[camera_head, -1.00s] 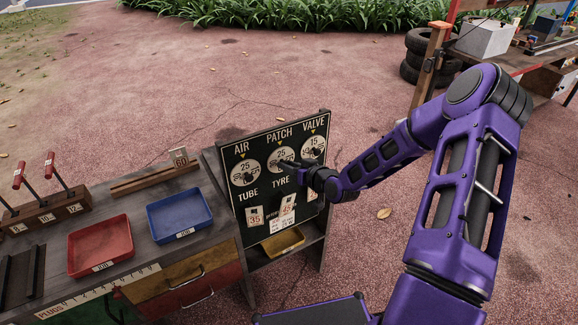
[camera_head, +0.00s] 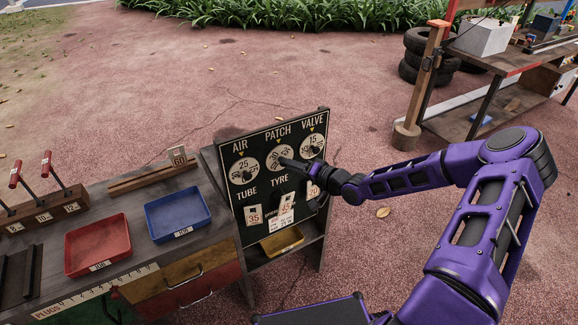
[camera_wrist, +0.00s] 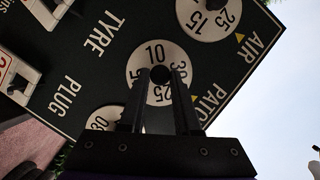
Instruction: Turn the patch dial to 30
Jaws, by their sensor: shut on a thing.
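The patch dial (camera_head: 279,153) is a white disc with black numbers, the middle one of three on the upright black board (camera_head: 262,190). In the wrist view the patch dial (camera_wrist: 147,51) shows 10, 25 and 30, and its yellow marker points between 25 and 30. My gripper (camera_head: 290,165) reaches the board from the right and covers part of the dial. In the wrist view my gripper (camera_wrist: 160,76) has its fingers shut on the dark knob at the dial's centre.
The air dial (camera_head: 243,168) reads 25 and the valve dial (camera_head: 313,145) reads 15, both close beside the patch dial. Number cards hang below. A workbench with a red tray (camera_head: 97,246) and blue tray (camera_head: 178,214) stands left. Open paving lies behind the board.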

